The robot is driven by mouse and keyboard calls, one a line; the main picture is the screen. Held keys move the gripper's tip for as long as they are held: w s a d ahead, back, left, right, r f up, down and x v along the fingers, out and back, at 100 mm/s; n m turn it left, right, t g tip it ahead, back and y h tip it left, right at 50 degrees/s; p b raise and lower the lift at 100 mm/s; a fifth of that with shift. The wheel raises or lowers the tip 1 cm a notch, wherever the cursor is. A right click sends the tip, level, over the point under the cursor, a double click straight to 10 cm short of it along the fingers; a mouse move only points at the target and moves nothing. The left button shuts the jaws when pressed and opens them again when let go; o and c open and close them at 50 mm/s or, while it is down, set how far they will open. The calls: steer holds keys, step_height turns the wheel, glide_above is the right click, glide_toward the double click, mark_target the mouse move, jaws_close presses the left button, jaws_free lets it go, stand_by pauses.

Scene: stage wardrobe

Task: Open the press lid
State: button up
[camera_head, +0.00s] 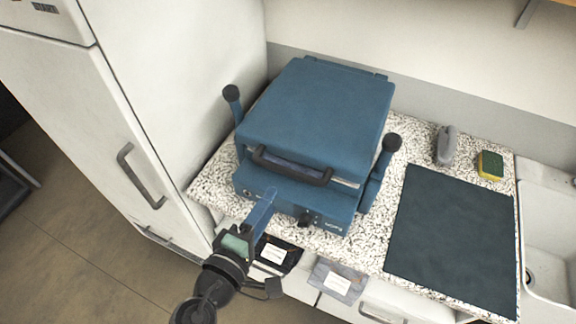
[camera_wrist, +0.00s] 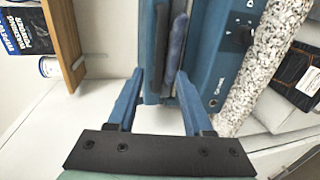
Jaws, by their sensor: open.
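The press (camera_head: 295,200) is a blue box on the speckled counter, with its lid (camera_head: 320,105) down. A dark handle (camera_head: 290,168) runs along the lid's front edge, and a black-knobbed lever stands at each side. My gripper (camera_head: 270,194) is open and empty, in front of the press and just short of the handle. In the wrist view, the spread blue fingers of my gripper (camera_wrist: 160,76) point at the press front, with the handle (camera_wrist: 176,48) showing between and beyond their tips. No contact is visible.
A dark mat (camera_head: 450,240) lies right of the press, with a grey iron-like item (camera_head: 446,145) and a yellow-green sponge (camera_head: 490,165) behind it. A sink (camera_head: 548,240) is at far right. A white fridge-like cabinet (camera_head: 150,110) stands close on the left. Labelled cloths (camera_head: 338,282) hang at the counter front.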

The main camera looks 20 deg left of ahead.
mark_target(288, 175)
steer(key=p+x, duration=0.2)
steer(key=x, duration=0.9)
steer(key=shift+r, duration=0.1)
jaws_close()
stand_by(1.1)
